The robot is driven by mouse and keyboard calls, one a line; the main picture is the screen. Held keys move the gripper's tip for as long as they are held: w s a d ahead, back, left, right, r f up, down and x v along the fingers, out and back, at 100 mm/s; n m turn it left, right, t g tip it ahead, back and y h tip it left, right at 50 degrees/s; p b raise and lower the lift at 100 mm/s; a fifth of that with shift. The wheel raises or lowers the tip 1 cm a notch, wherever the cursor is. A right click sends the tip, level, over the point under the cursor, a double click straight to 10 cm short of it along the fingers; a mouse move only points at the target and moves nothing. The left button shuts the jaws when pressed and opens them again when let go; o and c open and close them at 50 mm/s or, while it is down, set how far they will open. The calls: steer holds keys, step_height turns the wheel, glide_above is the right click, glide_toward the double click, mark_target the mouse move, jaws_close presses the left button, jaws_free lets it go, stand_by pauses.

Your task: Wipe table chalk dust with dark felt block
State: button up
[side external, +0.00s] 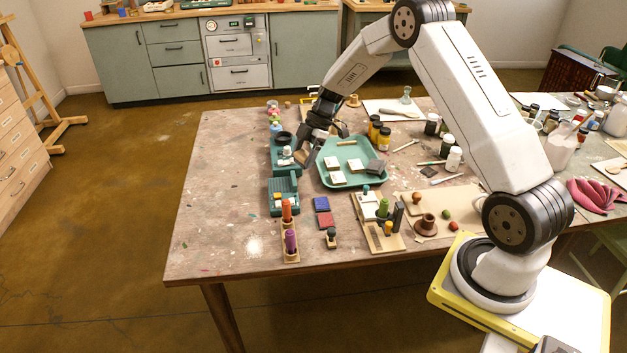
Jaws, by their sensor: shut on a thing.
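A dark grey block (376,166), which looks like a felt block, lies in the right part of the teal tray (352,184). Several pale-topped blocks (332,162) lie in the same tray. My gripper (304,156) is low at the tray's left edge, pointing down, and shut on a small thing. The dark fingers mostly hide that thing, and I cannot make out what it is. A whitish smudge (253,244), perhaps chalk dust, shows on the bare table (222,215) at the front left.
Teal holders (283,198) line the table left of the tray. A wooden rack with orange and purple sticks (290,247), blue and red pads (322,212) and a stamp (331,237) stand in front. The table's left side is clear.

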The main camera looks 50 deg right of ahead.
steer(key=w+a+n+g+h, duration=0.1)
steer(key=w+a+n+g, duration=0.2)
steer(key=a+n, duration=0.4)
steer(key=w+a+n+g+h, duration=0.1)
steer(key=w+a+n+g, duration=0.25)
steer(key=a+n, duration=0.35)
step_height(320, 180, down, 10)
steer(key=m, duration=0.1)
steer(key=shift+a+m, duration=0.3)
steer(key=shift+a, duration=0.1)
steer(key=shift+f+t, duration=0.15)
steer(key=shift+t, duration=0.1)
